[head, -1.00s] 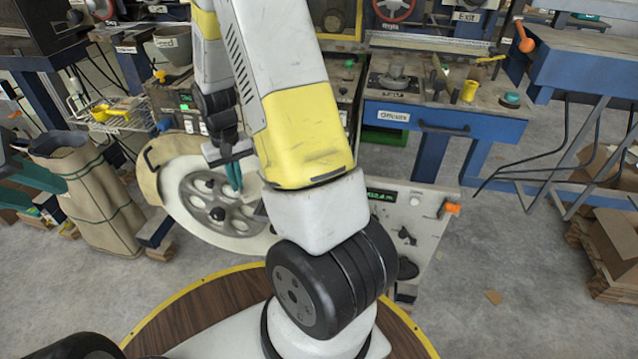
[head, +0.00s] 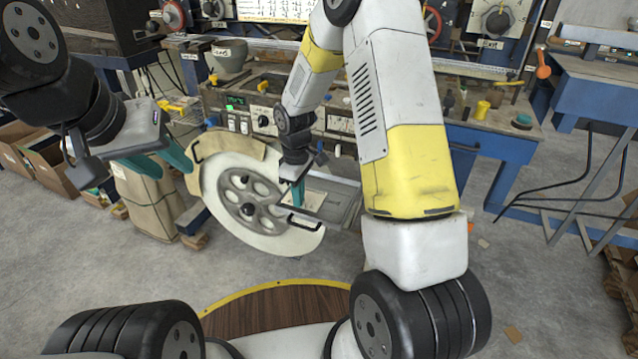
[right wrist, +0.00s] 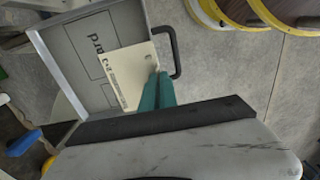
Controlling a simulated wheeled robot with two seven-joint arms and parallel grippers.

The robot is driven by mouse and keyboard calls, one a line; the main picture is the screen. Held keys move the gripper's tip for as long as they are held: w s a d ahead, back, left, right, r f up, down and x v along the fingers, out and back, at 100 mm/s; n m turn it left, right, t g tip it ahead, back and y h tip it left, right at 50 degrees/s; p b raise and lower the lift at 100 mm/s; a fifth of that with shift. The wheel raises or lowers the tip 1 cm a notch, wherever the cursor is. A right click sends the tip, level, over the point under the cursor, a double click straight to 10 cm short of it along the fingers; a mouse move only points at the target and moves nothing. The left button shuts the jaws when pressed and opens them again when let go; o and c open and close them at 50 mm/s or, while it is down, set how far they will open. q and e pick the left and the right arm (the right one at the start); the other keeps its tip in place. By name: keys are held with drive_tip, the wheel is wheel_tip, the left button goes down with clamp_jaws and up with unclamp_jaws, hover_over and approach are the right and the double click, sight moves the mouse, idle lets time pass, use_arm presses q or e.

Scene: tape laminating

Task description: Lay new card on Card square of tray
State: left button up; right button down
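The new card (right wrist: 127,78), a cream card with dark print, is in the right wrist view. My right gripper (right wrist: 158,93) has its teal fingers together at the card's edge and appears shut on it. The card is over the grey tray (right wrist: 72,52), which bears the printed word "Card"; the card partly covers that square. I cannot tell whether it touches the tray floor. In the head view my right gripper (head: 298,192) points down at the tray (head: 345,207), beside the wheel. My left gripper (head: 165,162) is at the left, its teal fingers apart and empty.
A large cream wheel with a grey spoked hub (head: 240,205) stands left of the tray. The tray has a black handle (right wrist: 172,50) on its edge. A blue workbench (head: 490,150) is behind at right.

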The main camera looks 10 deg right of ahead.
hover_over(327, 210)
drive_tip(key=shift+a+f, duration=0.35)
drive_tip(key=shift+a, duration=0.05)
drive_tip(key=shift+d+f, duration=0.2)
drive_tip(key=shift+f, duration=0.7)
drive_tip(key=shift+d+f, duration=0.2)
drive_tip(key=shift+f, duration=0.7)
drive_tip(key=shift+f, duration=0.15)
drive_tip(key=c, duration=1.6)
unclamp_jaws()
drive_tip(key=shift+c, duration=0.2)
